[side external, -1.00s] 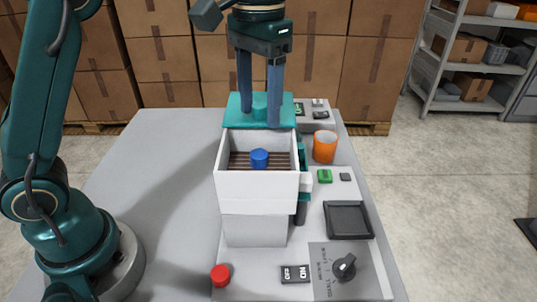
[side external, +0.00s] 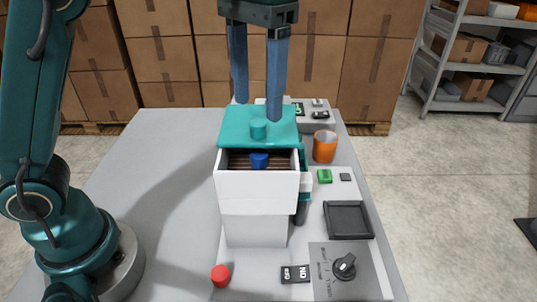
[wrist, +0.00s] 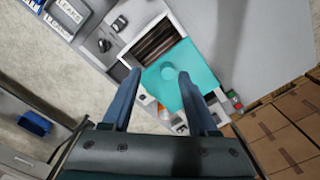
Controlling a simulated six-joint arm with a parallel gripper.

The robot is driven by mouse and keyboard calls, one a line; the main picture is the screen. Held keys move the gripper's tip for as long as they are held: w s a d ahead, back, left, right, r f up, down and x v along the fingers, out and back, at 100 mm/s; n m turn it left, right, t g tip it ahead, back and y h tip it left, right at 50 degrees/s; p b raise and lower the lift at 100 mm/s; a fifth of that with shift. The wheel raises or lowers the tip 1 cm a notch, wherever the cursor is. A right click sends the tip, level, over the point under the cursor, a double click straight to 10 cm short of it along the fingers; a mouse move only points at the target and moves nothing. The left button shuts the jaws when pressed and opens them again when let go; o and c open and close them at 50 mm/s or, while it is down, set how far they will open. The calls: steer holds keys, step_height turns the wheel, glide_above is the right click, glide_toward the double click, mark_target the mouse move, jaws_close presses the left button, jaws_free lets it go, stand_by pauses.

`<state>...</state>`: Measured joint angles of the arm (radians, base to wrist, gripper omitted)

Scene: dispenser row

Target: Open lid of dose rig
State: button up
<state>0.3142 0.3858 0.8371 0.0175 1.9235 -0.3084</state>
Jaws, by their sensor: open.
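The dose rig's white box (side external: 257,192) stands on the table with a flat teal lid (side external: 235,140) lying partly across its top. A short round teal knob (side external: 258,130) rises from the lid. The box's near part is uncovered, showing dark brown slats and a blue piece (side external: 259,161). My gripper (side external: 257,112) is open and empty, its two blue fingers spread just above the lid around the knob's position. In the wrist view, the lid (wrist: 190,95) and knob (wrist: 168,73) lie beyond the fingers, with the slatted opening (wrist: 155,45) beside the lid.
Right of the box are an orange cup (side external: 325,147), a green block (side external: 325,176), a dark tray (side external: 348,221) and a black dial (side external: 344,267). A red button (side external: 220,275) is in front. The table's left side is clear.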

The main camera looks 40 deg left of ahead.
steer(key=w+d+r+m+t+h, duration=0.4)
steer(key=d+r+t, duration=0.1)
steer(key=d, duration=0.3)
steer(key=w+d+r+m+t+h, duration=0.3)
steer(key=d+r+t+h, duration=0.2)
steer(key=d, duration=0.4)
steer(key=shift+w+d+m+t, duration=0.25)
steer(key=shift+w+m+t, duration=0.15)
steer(key=shift+t, duration=0.4)
